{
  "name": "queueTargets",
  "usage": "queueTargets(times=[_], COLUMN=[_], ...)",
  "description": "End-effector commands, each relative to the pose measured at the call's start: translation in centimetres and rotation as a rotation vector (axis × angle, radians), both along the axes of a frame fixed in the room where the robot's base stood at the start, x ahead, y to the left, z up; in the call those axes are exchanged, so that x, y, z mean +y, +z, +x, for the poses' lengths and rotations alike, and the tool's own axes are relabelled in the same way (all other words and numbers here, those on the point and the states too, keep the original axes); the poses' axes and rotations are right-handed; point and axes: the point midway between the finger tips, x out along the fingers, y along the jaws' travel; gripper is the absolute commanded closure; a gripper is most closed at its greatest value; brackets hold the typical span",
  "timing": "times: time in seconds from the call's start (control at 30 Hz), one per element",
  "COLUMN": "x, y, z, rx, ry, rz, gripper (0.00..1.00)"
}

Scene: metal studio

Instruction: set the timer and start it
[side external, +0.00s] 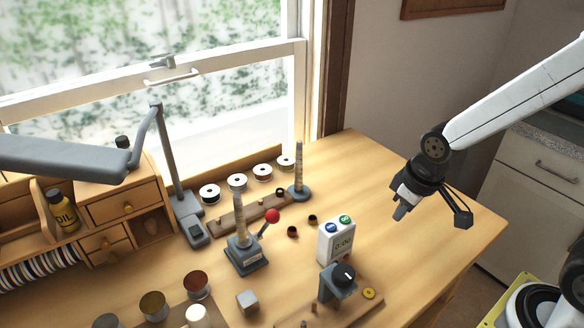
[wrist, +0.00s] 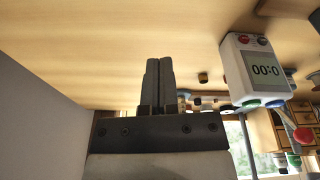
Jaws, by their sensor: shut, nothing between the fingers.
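The timer (side external: 338,242) is a white box standing upright on the wooden table, with a display and a blue and a green button on top. My gripper (side external: 400,213) is shut and empty. It is above the table, to the right of the timer and apart from it. In the wrist view its fingers (wrist: 158,72) are together, to the left of the timer.
A grey device with a red-knobbed lever (side external: 245,255) stands left of the timer. A dark knob device (side external: 338,282) is in front of it. Small dark cups (side external: 292,232) lie behind it. A post (side external: 299,185) and spools stand near the window. The table's right side is clear.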

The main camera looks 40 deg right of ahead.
Motion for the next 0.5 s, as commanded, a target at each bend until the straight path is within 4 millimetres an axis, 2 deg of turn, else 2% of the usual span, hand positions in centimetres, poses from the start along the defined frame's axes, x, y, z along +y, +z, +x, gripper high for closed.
queueTargets(times=[0.3, 0.5], x=[4.2, 7.4], y=[4.6, 8.3], z=[3.2, 4.5], rx=[0.051, 0.086], ry=[0.425, 0.729], rz=[-0.061, -0.097], gripper=[1.00, 1.00])
